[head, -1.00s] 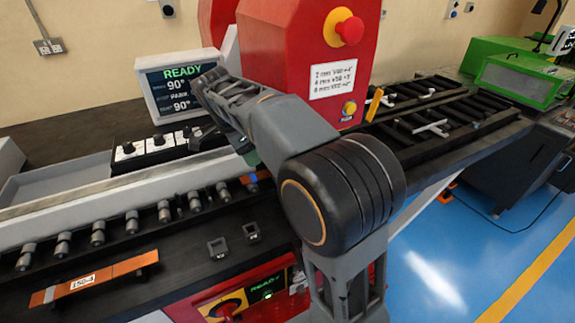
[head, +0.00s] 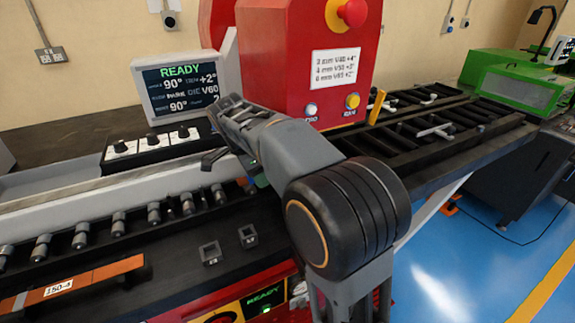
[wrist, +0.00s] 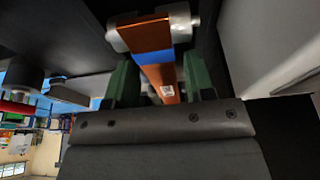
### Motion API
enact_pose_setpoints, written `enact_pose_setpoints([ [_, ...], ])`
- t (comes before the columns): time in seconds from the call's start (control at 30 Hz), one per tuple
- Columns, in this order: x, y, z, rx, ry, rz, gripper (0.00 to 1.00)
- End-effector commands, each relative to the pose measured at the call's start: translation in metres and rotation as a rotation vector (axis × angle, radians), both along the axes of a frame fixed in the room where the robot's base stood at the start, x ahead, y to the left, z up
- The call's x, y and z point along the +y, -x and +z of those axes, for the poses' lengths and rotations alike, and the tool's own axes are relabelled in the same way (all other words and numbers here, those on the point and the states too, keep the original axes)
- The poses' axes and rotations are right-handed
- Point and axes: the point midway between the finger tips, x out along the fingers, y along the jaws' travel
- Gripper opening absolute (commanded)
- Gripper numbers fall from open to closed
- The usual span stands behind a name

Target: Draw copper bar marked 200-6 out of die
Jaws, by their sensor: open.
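In the wrist view a copper bar (wrist: 158,75) with a blue band and a small white label runs away from my gripper towards a grey metal roller or cylinder. The label is too small to read there. The open green fingers of my gripper (wrist: 160,82) stand one on each side of the bar, with a gap visible on both sides. In the head view my arm covers most of this spot, and the gripper is largely hidden behind it. The red bender (head: 300,65) stands just behind. Its die is not clearly visible.
A second copper bar marked 150-4 (head: 75,285) lies on the black front ledge at left. Two small square sockets (head: 228,244) stand near it. A display (head: 180,88) reads READY, 90°, V60. A black slatted rack (head: 440,130) extends right; blue floor is open beyond.

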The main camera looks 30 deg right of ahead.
Motion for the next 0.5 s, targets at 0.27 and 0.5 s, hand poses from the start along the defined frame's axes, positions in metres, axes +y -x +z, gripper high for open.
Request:
enact_pose_setpoints([
  [0.27, 0.0001, 0.0000, 0.0002, 0.000, 0.000, 0.000, 0.25],
  [0.5, 0.0000, -0.0001, 0.0010, -0.002, 0.000, 0.000, 0.03],
])
